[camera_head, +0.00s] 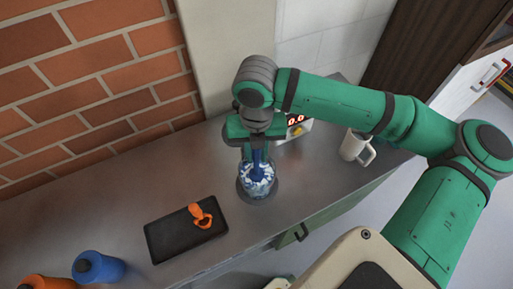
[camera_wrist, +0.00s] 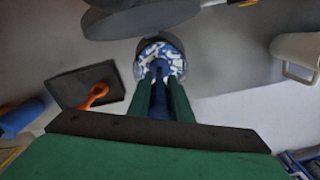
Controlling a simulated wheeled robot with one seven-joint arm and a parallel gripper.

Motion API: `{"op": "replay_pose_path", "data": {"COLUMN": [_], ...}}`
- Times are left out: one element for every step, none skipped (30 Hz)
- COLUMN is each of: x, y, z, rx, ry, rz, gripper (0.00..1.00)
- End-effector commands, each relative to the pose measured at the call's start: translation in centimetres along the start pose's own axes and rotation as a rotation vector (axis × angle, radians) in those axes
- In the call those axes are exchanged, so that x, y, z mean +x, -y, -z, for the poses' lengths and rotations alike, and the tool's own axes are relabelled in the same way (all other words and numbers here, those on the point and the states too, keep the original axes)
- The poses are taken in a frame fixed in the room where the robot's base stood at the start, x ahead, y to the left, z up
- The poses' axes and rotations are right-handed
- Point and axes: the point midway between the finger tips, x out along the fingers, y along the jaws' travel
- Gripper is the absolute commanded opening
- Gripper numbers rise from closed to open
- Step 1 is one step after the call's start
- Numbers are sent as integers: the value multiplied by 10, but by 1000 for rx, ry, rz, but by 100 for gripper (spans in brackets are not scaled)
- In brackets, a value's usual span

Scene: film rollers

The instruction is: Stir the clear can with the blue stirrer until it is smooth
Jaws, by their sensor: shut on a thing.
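The clear can (camera_head: 258,186) stands upright on the metal counter below my gripper. It holds a mottled blue and white content, not evenly mixed, which also shows in the wrist view (camera_wrist: 163,50). My gripper (camera_head: 256,146) points down over the can and is shut on the blue stirrer (camera_head: 257,163). The stirrer also shows between the two green fingers in the wrist view (camera_wrist: 158,100). Its lower end is inside the can and hidden by the content.
A black tray (camera_head: 165,241) with an orange stirrer (camera_head: 201,217) lies left of the can. A white mug (camera_head: 357,147) stands right. A device with red digits (camera_head: 298,127) is behind. Brick wall (camera_head: 90,80) bounds the back.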

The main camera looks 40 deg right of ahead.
Motion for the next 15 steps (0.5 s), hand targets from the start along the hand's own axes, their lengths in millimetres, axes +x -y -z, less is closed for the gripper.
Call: {"op": "replay_pose_path", "data": {"x": [4,6,8,10,12,15,17,19,22,24,26,29,31,33,35], "y": [0,1,1,1,1,2,2,2,2,1,2,2,2,2,2], "z": [0,0,0,0,0,0,0,0,0,0,0,0,0,0,0], "rx": [1,2,3,3,3,3,3,3,3,3,4,4,4,5,4], "ry": [0,0,-1,-1,-1,0,0,-1,-1,-1,0,0,0,-1,-1], "rz": [0,-1,-1,-1,-1,-1,-1,-1,-1,-1,-1,-1,-1,-1,-1], "gripper": [0,0,0,0,0,0,0,0,0,0,0,0,0,0,0]}}
